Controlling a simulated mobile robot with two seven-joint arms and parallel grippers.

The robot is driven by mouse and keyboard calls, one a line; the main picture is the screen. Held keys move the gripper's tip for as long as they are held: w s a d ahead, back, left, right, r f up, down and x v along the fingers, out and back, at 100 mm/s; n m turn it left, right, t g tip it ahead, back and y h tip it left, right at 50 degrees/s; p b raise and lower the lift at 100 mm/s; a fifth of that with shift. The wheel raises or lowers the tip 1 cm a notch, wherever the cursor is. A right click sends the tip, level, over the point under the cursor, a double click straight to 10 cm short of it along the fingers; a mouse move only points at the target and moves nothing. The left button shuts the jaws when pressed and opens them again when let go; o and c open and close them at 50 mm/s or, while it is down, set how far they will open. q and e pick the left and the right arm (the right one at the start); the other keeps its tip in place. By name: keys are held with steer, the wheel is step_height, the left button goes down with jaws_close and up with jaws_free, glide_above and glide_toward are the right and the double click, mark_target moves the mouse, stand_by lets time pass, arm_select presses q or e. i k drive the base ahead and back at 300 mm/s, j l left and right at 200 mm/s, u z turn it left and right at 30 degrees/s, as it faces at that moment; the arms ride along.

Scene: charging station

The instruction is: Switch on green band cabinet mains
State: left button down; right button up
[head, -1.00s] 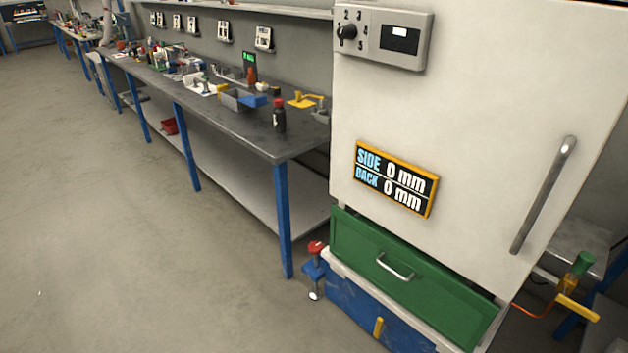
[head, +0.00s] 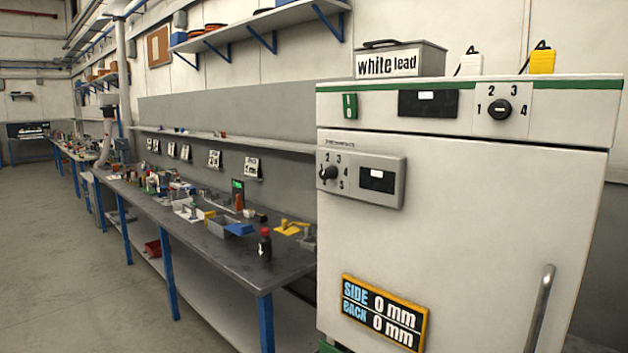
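A white cabinet (head: 460,240) with a green band (head: 574,85) along its top edge stands at the right in the head view. On its top panel are a small green rocker switch (head: 350,106) marked I and 0, a dark display (head: 428,103) and a black rotary knob (head: 500,109) with numbers around it. I cannot tell the rocker's position. A grey box (head: 361,180) on the door carries another knob and a small display. Neither of my grippers is in view.
A long workbench (head: 215,245) with many small items runs along the wall at the left. A box labelled white lead (head: 400,62) and two plugs, one white (head: 470,65) and one yellow (head: 542,61), stand on the cabinet. The floor (head: 70,260) at the left is clear.

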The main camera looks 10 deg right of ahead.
mark_target(349, 99)
steer(key=i+j+u, duration=0.1)
steer(key=i+u, duration=0.2)
steer(key=i, duration=0.25)
steer(key=i+u, duration=0.3)
steer(key=i, duration=0.25)
